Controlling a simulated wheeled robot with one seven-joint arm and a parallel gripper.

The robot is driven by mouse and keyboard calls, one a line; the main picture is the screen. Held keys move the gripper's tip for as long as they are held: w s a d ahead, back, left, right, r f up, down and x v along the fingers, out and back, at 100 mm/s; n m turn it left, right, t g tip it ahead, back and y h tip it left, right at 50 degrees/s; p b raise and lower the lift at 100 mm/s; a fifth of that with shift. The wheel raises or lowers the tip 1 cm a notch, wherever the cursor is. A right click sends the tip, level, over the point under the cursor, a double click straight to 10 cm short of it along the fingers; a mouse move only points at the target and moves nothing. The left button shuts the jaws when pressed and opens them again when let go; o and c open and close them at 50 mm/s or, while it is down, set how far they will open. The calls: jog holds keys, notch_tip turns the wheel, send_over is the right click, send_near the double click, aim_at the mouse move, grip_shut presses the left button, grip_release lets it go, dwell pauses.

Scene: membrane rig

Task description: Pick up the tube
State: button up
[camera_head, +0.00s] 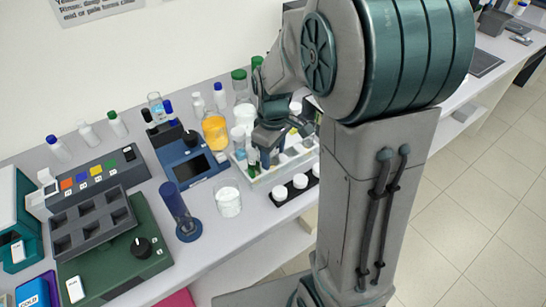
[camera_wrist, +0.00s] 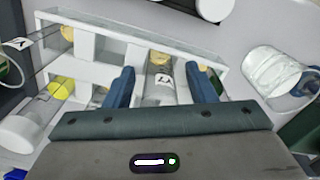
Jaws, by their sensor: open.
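A white rack (camera_wrist: 105,25) holds several clear tubes. My open gripper (camera_wrist: 160,72) is over the rack, with one blue finger on each side of a tube (camera_wrist: 162,82) that has a label and a yellowish part at one end. I see no clear contact between the fingers and this tube. Other tubes with yellow parts (camera_wrist: 60,87) are at the left of the rack. In the head view my gripper (camera_head: 268,140) reaches down at the rack (camera_head: 270,176), and the arm hides part of it. Which tube the task means cannot be told.
A beaker of white material (camera_head: 228,201) stands left of the rack, near a blue cylinder on a base (camera_head: 180,213). A blue device with a screen (camera_head: 190,163) and an orange-filled bottle (camera_head: 215,132) are close behind. A black holder with white jars (camera_head: 297,187) lies in front.

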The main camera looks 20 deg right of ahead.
jog(key=c, duration=0.9)
jog(key=shift+c, duration=0.2)
jog(key=shift+r, duration=0.15)
